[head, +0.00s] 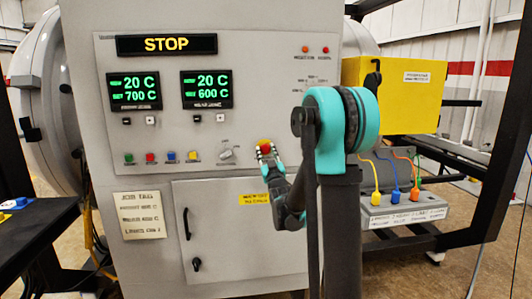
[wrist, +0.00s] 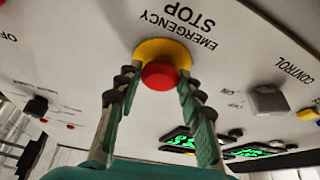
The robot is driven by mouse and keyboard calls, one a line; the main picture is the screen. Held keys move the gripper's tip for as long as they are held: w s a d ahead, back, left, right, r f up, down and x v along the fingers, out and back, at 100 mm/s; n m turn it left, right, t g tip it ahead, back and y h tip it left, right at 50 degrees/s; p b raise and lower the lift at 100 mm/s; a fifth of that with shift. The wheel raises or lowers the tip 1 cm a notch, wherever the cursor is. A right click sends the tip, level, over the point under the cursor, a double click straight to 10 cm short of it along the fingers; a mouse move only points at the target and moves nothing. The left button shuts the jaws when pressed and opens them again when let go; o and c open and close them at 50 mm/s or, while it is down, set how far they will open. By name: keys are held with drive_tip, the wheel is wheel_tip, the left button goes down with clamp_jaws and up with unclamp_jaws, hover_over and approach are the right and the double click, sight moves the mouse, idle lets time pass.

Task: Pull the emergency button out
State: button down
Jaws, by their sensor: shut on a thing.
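The emergency button (head: 265,146) is a red mushroom head on the front panel of the furnace cabinet, below and right of the displays. In the wrist view the red button (wrist: 159,75) sits on a yellow round base, beside the upside-down words EMERGENCY STOP. My gripper (head: 267,153) is at the button, with one finger on each side of it. In the wrist view my gripper (wrist: 157,82) is shut on the button, its fingertips close to the yellow base. Whether the button is pressed in or out cannot be told.
The black display (head: 166,44) reads STOP. A rotary knob (head: 226,155) and several coloured push buttons (head: 162,157) lie left of my gripper. A cabinet door (head: 226,235) is below. A yellow box (head: 395,95) and a grey box with coloured plugs (head: 402,212) stand at the right.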

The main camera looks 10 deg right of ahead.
drive_tip(key=shift+s, duration=0.8)
drive_tip(key=c, duration=0.9)
unclamp_jaws()
drive_tip(key=shift+s, duration=0.1)
drive_tip(key=v, duration=1.2)
